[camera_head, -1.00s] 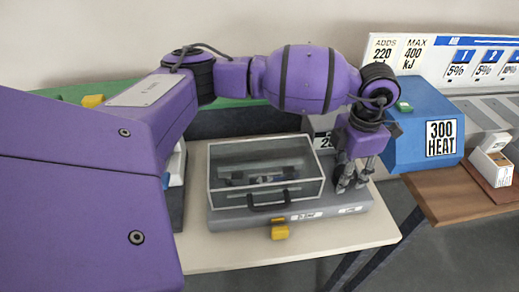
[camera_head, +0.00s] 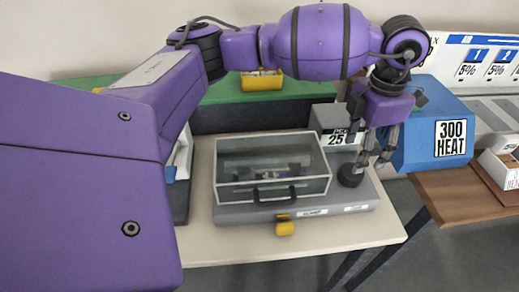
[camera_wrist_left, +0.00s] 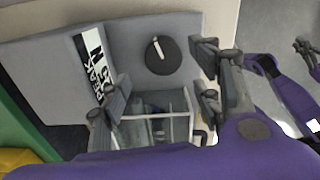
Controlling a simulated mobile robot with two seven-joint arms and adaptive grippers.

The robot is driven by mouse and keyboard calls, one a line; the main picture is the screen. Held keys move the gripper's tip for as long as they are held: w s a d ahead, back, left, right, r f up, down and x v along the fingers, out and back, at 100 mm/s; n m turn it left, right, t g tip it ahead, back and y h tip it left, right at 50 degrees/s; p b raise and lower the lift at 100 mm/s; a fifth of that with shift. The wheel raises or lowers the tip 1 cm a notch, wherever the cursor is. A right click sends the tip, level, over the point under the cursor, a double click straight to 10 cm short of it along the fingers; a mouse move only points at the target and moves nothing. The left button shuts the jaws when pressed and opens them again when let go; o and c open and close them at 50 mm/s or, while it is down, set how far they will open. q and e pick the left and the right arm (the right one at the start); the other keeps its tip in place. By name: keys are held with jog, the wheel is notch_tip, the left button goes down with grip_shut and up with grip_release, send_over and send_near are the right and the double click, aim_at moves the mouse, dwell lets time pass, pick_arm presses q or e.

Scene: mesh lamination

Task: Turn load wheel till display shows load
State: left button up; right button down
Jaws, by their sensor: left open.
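The load wheel (camera_head: 351,175) is a dark round knob on the right part of the grey tester base. It also shows in the left wrist view (camera_wrist_left: 163,57), where a pale mark runs across it. A grey display box (camera_head: 338,137) behind it shows "25" with blurred letters above; its lettered face also shows in the wrist view (camera_wrist_left: 95,62). My left gripper (camera_head: 375,160) is open and empty, pointing down just right of and above the wheel, apart from it. A purple and dark part at the wrist view's right edge may be my right arm; its jaws are unclear.
A clear-lidded case (camera_head: 272,168) with a dark handle stands left of the wheel. A yellow block (camera_head: 284,229) is at the front of the base. A blue "300 HEAT" machine (camera_head: 430,130) stands to the right. A green surface with a yellow bin (camera_head: 262,80) lies behind.

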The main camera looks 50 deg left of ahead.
pick_arm(q)
jog(key=shift+r, duration=2.35)
jog(key=shift+f, duration=0.15)
